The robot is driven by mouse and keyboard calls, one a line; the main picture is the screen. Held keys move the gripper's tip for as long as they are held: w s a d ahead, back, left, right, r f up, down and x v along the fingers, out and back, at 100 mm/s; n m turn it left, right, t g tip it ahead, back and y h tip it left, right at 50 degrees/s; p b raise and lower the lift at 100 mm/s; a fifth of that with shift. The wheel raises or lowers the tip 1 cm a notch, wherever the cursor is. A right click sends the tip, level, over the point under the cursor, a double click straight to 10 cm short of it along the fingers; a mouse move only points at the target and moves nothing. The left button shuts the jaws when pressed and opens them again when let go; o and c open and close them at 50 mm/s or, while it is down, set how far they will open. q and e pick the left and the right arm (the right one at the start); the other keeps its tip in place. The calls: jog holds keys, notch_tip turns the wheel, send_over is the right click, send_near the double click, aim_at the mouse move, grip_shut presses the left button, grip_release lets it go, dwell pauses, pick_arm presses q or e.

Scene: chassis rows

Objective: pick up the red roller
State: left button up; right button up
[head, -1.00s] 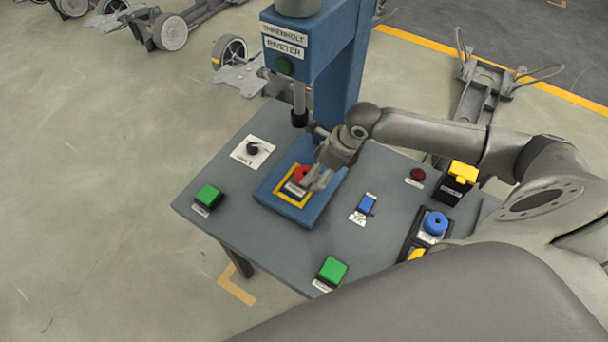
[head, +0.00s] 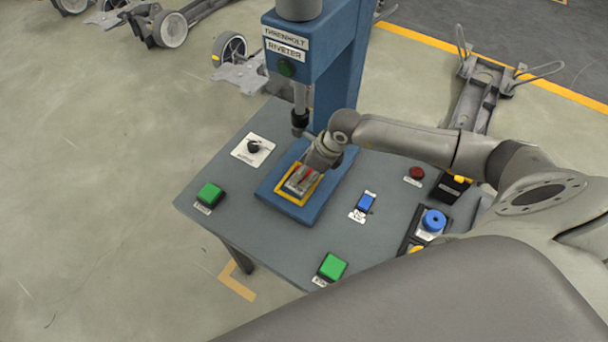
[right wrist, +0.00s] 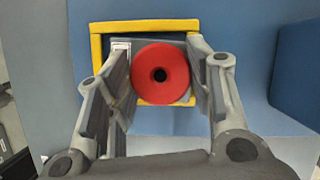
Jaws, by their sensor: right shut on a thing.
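The red roller (right wrist: 161,97) shows in the right wrist view as a round red piece with a dark hole in its middle. It stands inside the yellow square frame (head: 293,201) on the riveter's blue base. My right gripper (head: 302,182) reaches down over this frame, with one finger on each side of the roller, and is shut on it. In the head view the fingers hide most of the roller; only a little red shows between them. My left gripper is not in view.
The blue riveter column (head: 338,85) and its ram (head: 300,105) stand just behind my right gripper. Green buttons (head: 333,267), a blue switch (head: 366,203), a dial (head: 253,149) and a blue roller (head: 434,221) are on the grey table (head: 235,215).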

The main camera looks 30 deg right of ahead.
aim_at(310, 172)
jog(key=shift+c, duration=1.4)
jog(key=shift+r, duration=0.15)
jog(key=shift+w+r+b, duration=0.1)
jog(key=shift+r+b, duration=0.4)
jog(key=shift+r, duration=0.1)
jog(key=shift+s+d+r+b, duration=0.25)
jog(key=shift+r+b, duration=0.1)
jog(key=shift+r, duration=0.1)
jog(key=shift+s+d+r+b, duration=0.2)
jog(key=shift+r+b, duration=0.1)
jog(key=shift+r, duration=0.1)
jog(key=s+d+b, duration=0.1)
jog(key=s+d, duration=0.2)
jog(key=s, duration=0.1)
jog(key=s+d+b, duration=0.2)
jog(key=s+d, duration=0.2)
jog(key=s+d+b, duration=0.1)
jog(key=s+d, duration=0.2)
jog(key=s, duration=0.1)
jog(key=shift+s+d+r, duration=0.15)
jog(key=shift+s+d, duration=0.1)
jog(key=shift+d, duration=0.1)
jog(key=shift+s+d+r, duration=0.15)
jog(key=shift+r, duration=0.1)
notch_tip(310, 172, up, 3)
jog(key=shift+f+p, duration=0.2)
jog(key=shift+p, duration=0.4)
